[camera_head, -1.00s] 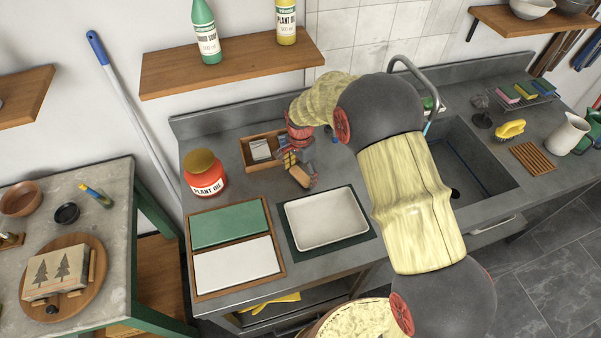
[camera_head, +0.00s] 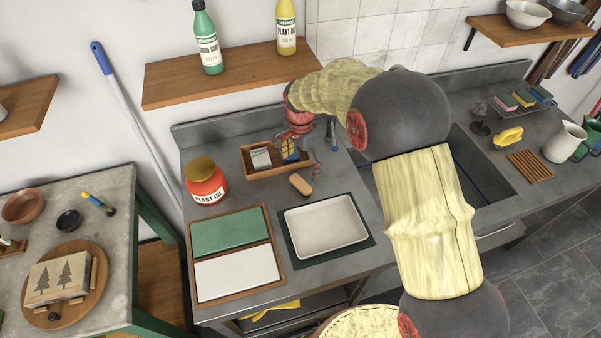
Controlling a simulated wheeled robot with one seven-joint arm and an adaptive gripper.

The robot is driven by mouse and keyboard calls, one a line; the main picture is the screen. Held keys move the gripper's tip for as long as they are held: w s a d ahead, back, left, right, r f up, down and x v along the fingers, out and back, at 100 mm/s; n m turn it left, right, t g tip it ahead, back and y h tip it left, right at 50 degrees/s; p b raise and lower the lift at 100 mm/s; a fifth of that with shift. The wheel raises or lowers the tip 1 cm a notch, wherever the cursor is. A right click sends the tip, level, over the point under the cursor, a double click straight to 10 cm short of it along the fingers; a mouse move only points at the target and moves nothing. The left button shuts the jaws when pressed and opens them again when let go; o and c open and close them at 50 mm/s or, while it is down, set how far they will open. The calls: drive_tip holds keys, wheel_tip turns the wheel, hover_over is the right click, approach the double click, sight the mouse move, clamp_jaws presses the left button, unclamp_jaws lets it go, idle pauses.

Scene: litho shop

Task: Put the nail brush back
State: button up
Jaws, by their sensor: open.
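A small wooden brush with rounded ends (camera_head: 301,184), which looks like the nail brush, lies on the grey counter. It is in front of a low wooden box (camera_head: 262,173) and behind a white tray (camera_head: 327,222). My gripper (camera_head: 301,158) is open and empty above the box's right end, apart from the brush. The box holds a pale block (camera_head: 261,158) at its left and a blue and yellow item (camera_head: 290,150) at its right, partly hidden by my gripper. The underside of the brush is hidden.
A red jar of plant oil (camera_head: 205,183) stands left of the box. A green and white two-part board (camera_head: 235,255) lies in front. A shelf (camera_head: 228,75) with two bottles hangs above. A yellow brush (camera_head: 508,137) lies right of the sink (camera_head: 485,180).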

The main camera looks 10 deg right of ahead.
drive_tip(key=s+d+r+n+t, duration=0.1)
drive_tip(key=s+d+r+n, duration=0.25)
drive_tip(key=s+r, duration=0.45)
drive_tip(key=s+d+r+n+t, duration=0.2)
drive_tip(key=s+d+r, duration=0.2)
drive_tip(key=r, duration=0.8)
drive_tip(key=s+d+r+n+t, duration=0.1)
drive_tip(key=s+d+r+n, duration=0.1)
drive_tip(key=s, duration=0.7)
drive_tip(key=s+d+r+n+t, duration=0.1)
drive_tip(key=s+d+r+n, duration=0.1)
drive_tip(key=s, duration=0.8)
drive_tip(key=shift+s+d+n+t, duration=0.15)
drive_tip(key=shift+d+n+t, duration=0.25)
drive_tip(key=shift+n, duration=0.45)
drive_tip(key=shift+r, duration=0.1)
wheel_tip(320, 180, down, 4)
drive_tip(key=b, duration=0.4)
drive_tip(key=shift+f, duration=0.25)
